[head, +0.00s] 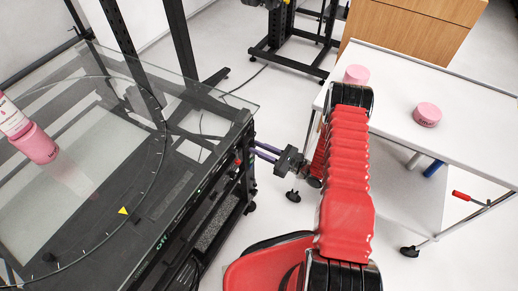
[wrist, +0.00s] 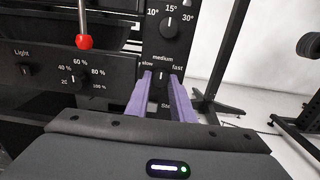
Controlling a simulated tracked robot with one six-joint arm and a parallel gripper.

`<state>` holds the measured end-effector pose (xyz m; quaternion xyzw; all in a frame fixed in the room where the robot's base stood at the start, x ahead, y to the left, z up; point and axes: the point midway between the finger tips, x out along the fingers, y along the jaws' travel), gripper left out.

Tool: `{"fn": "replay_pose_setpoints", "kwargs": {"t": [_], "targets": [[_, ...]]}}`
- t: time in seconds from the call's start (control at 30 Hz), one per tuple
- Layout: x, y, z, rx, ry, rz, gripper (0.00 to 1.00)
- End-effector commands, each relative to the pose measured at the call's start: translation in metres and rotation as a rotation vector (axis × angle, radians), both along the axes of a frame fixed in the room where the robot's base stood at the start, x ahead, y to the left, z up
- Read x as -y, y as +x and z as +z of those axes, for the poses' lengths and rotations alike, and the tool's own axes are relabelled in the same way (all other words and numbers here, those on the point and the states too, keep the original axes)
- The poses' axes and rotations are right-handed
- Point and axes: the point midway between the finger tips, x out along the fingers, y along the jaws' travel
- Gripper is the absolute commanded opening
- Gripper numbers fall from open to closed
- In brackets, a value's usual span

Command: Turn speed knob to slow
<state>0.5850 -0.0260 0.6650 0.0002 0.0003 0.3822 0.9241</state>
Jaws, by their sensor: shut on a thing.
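In the wrist view, the speed knob (wrist: 160,76) is a small black knob on the dark panel. The words "slow", "medium" and "fast" are printed around it from left to right. My gripper (wrist: 161,82) has its two purple fingers on either side of the knob, shut on it. The knob's mark looks roughly upright, towards "medium", but it is too small to be sure. In the head view, my gripper (head: 256,148) reaches left to the turntable's side panel, where the knob is hidden.
The glass-topped turntable (head: 85,108) carries pink-and-white containers (head: 35,142). A red-tipped lever (wrist: 85,42), an angle knob (wrist: 171,24), a percentage knob (wrist: 77,79) and a light knob (wrist: 25,71) surround the speed knob. A white cart (head: 465,118) with pink jars (head: 427,115) stands at right.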

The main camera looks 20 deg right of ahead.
Motion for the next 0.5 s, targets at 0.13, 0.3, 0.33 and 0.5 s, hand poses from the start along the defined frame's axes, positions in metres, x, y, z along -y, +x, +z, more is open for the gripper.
{"fn": "replay_pose_setpoints", "kwargs": {"t": [0.13, 0.3, 0.33, 0.5], "targets": [[0.0004, 0.0002, 0.0001, 0.001, -0.001, -0.001, 0.0], [0.0004, 0.0003, 0.0001, 0.011, -0.011, -0.001, 0.0], [0.0004, 0.0003, 0.0001, 0.014, -0.014, -0.001, 0.0], [0.0006, 0.0003, 0.0001, 0.052, -0.052, -0.001, 0.0]]}}
